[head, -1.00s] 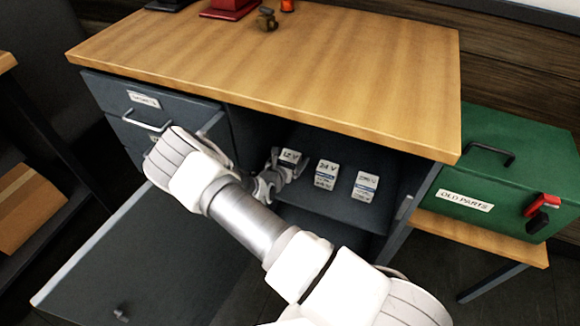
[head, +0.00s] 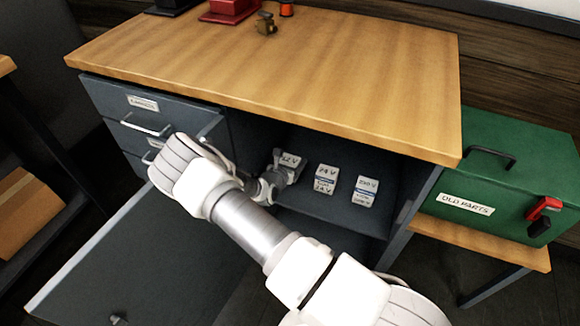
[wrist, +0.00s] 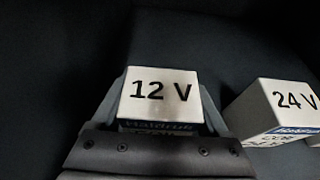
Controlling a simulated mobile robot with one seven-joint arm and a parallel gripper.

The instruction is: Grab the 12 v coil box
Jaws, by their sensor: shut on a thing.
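The 12 V coil box (wrist: 160,92) is a small white box with black "12 V" lettering. In the wrist view it sits between the two fingers of my gripper (wrist: 165,105), which is shut on it. In the head view the 12 V box (head: 291,160) is the leftmost of three on the cabinet shelf, partly hidden by my gripper (head: 281,172). I cannot tell whether it touches the shelf. The 24 V box (head: 325,178) stands just to its right, and also shows in the wrist view (wrist: 278,108).
A third white box (head: 365,190) stands further right on the shelf (head: 338,207). The wooden top (head: 270,75) overhangs the compartment. An open door (head: 140,265) lies to the left, below the drawers (head: 150,115). A green "OLD PARTS" box (head: 500,190) is at the right.

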